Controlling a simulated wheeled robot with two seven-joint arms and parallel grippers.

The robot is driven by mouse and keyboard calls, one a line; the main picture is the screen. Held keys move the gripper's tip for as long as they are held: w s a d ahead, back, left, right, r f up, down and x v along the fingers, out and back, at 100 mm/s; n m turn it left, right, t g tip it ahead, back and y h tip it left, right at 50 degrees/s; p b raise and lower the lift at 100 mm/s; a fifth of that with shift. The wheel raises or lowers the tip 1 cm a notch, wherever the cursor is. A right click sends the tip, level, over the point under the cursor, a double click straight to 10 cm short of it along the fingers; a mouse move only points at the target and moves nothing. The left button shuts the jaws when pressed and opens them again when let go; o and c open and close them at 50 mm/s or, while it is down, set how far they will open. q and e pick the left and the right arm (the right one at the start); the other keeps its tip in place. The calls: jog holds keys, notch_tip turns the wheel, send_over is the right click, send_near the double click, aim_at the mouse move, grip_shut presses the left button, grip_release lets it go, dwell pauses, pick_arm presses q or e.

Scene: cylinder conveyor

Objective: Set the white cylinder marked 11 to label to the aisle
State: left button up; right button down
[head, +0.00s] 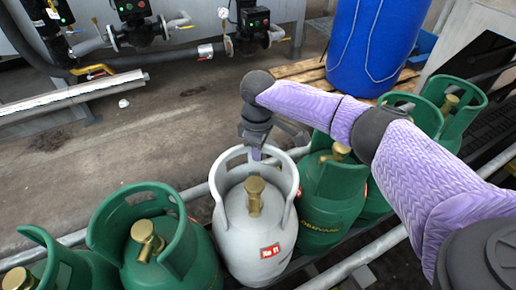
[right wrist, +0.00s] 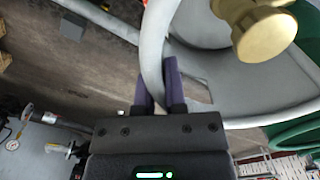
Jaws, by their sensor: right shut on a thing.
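The white cylinder (head: 262,224) stands upright in the row on the conveyor in the head view, with a brass valve on top and a red label that seems to read No 11. My right gripper (head: 256,152) is at the far side of its collar ring. In the right wrist view the purple fingers of my right gripper (right wrist: 160,88) are shut on the white collar ring (right wrist: 158,45), one on each side. The brass valve (right wrist: 255,28) shows beside it. My left gripper is not in view.
Green cylinders stand on both sides, one at the left (head: 160,240) and one close at the right (head: 325,205). A rail (head: 350,265) runs along the near side. Bare aisle floor (head: 160,135) lies beyond the row. A blue barrel (head: 370,45) and pipework stand farther back.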

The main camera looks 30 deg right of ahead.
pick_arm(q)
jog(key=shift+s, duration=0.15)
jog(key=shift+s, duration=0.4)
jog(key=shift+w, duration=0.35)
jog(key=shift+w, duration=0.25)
